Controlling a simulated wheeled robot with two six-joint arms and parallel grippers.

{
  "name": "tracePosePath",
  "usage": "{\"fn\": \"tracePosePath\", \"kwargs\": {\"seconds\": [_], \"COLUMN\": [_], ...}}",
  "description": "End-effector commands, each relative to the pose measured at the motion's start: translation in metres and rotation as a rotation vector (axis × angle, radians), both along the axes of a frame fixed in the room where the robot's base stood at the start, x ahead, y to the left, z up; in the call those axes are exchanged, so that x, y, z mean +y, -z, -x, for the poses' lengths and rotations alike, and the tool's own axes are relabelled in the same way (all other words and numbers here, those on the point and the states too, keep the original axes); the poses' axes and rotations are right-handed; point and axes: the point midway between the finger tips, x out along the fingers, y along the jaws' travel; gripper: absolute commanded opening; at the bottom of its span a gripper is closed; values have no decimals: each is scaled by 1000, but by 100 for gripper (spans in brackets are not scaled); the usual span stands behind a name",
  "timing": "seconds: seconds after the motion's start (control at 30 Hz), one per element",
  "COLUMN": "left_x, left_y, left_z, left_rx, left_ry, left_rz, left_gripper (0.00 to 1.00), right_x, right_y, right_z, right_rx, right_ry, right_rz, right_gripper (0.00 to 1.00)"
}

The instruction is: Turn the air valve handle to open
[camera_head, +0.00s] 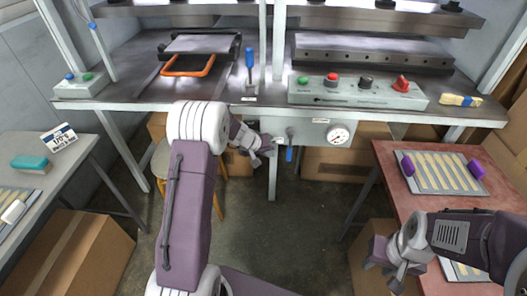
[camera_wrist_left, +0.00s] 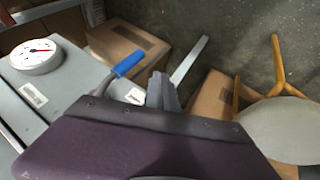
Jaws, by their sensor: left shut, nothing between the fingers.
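The air valve handle (camera_head: 289,150) is a blue grip on a grey lever, pointing down from the front panel below the press table. In the left wrist view the blue handle (camera_wrist_left: 129,63) shows just left of my grey fingers (camera_wrist_left: 162,92). My left gripper (camera_head: 268,153) is shut and empty, a short way left of the handle in the head view. I cannot tell whether it touches the handle. My right gripper (camera_head: 386,277) is at the lower right, far from the valve; its finger opening is unclear.
A pressure gauge (camera_head: 338,136) sits right of the valve. Above is a control box (camera_head: 357,92) with buttons. Another blue-handled lever (camera_head: 249,62) stands on the press table. Cardboard boxes and a stool (camera_wrist_left: 280,125) stand below.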

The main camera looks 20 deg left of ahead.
Motion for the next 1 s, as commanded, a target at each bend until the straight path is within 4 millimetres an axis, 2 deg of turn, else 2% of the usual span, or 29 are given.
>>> {"fn": "tracePosePath", "kwargs": {"seconds": [0.07, 0.2, 0.4, 0.77, 1.0], "left_x": [-5, -26, -39, -40, -40], "left_y": [15, 10, 11, 12, 19], "left_z": [-9, -19, -26, -27, -39], "left_rx": [2, 0, 0, -1, -17], "left_ry": [3, 4, 2, 1, 0], "left_rz": [0, -1, -1, 0, 52], "left_gripper": [0, 0, 0, 0, 0], "right_x": [0, 0, 0, 0, 0], "right_y": [3, -8, -12, -11, 6], "right_z": [0, 0, 0, 0, 0], "right_rx": [0, 0, 0, 0, 0], "right_ry": [0, 0, 0, 0, 0], "right_rz": [0, 0, 0, 0, 0], "right_gripper": [36, 36, 36, 36, 36]}}
